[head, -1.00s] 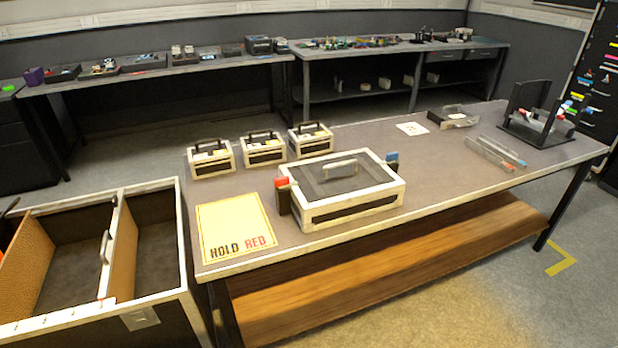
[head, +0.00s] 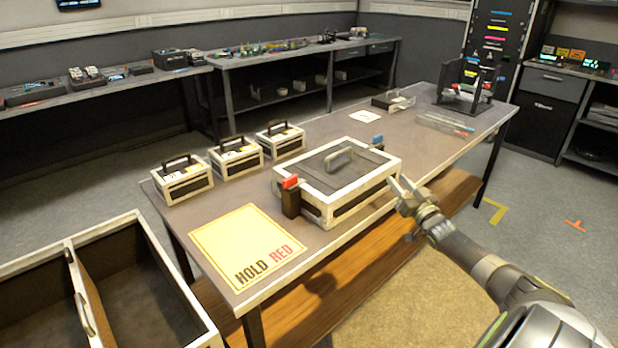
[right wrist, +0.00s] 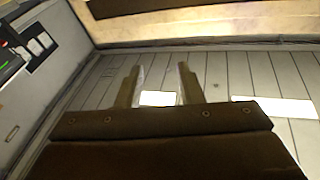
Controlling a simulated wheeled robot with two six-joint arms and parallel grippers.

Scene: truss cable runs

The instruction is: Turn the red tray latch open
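The red latch (head: 290,181) sits on top of a dark post at the left front of a white-framed tray box (head: 325,205) with a dark lid and a grey handle (head: 338,158). A blue latch (head: 378,140) sits at the box's back right. My right gripper (head: 402,188) is raised by the box's right front corner, away from the red latch. In the right wrist view the two fingers (right wrist: 160,84) stand apart with nothing between them, against the ceiling. My left gripper is not in view.
A yellow mat (head: 245,245) reading HOLD RED lies on the table (head: 340,240) left of the box. Several small handled cases (head: 183,180) stand behind it. An open crate (head: 140,275) stands at the lower left. A dark rack (head: 465,88) stands at the table's far right.

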